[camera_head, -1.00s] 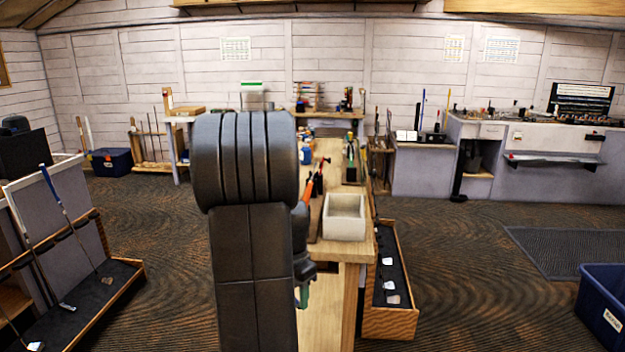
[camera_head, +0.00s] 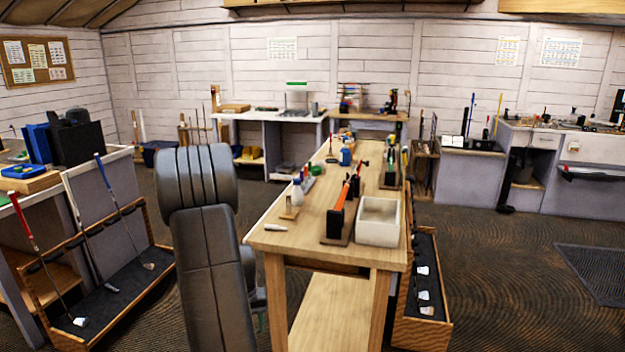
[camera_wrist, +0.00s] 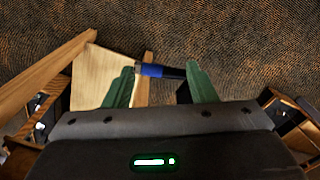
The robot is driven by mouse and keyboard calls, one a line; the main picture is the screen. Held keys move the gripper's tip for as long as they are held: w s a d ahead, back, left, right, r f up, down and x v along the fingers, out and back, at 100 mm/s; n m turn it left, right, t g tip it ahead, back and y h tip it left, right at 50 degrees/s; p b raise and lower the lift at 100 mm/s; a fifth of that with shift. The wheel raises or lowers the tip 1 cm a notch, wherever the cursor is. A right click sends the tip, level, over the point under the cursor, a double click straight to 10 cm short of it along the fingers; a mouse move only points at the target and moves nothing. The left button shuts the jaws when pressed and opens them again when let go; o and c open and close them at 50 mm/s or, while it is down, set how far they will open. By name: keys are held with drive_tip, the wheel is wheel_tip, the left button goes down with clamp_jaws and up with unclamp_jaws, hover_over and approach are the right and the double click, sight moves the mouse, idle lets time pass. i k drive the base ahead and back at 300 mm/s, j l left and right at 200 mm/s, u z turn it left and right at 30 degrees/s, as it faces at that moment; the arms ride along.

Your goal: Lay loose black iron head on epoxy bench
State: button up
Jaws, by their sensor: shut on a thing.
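My gripper (camera_wrist: 162,85) shows in the wrist view with its two green fingers closed on a small dark piece with a blue band (camera_wrist: 155,70). The piece lies crosswise between the fingertips, over carpet and pale wood. I cannot tell its full shape, or whether it is the black iron head. In the head view my arm hides most of the gripper. A wooden workbench (camera_head: 278,238) stands in the middle, to the right of my arm. Another bench with a pale top (camera_head: 250,116) stands at the back wall. I cannot tell which is the epoxy bench.
A grey open box (camera_head: 380,222) and a stand with an orange-and-black tool (camera_head: 337,222) occupy the workbench's near end. Club racks stand at left (camera_head: 110,300) and along the bench's right side (camera_head: 426,325).

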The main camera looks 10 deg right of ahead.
sight(369, 154)
drive_tip(key=i+j+u, duration=0.15)
drive_tip(key=u, duration=0.2)
drive_tip(key=i+u, duration=0.35)
drive_tip(key=i+j+u, duration=0.1)
drive_tip(key=u, duration=0.2)
drive_tip(key=i+j, duration=0.1)
drive_tip(key=i, duration=0.7)
drive_tip(key=i+j, duration=0.15)
drive_tip(key=i, duration=0.7)
drive_tip(key=i+l+z, duration=0.15)
drive_tip(key=i+z, duration=0.25)
drive_tip(key=i+l+z, duration=0.1)
drive_tip(key=z, duration=0.25)
drive_tip(key=i+z, duration=0.4)
drive_tip(key=i+j+z, duration=0.2)
drive_tip(key=i+z, duration=0.6)
drive_tip(key=i, duration=0.95)
drive_tip(key=i+u, duration=0.25)
drive_tip(key=i, duration=0.45)
drive_tip(key=i+l+u, duration=0.25)
drive_tip(key=i, duration=0.5)
drive_tip(key=i+j+u, duration=0.25)
drive_tip(key=i, duration=0.4)
drive_tip(key=i+u, duration=0.3)
drive_tip(key=i, duration=0.35)
drive_tip(key=z, duration=3.1)
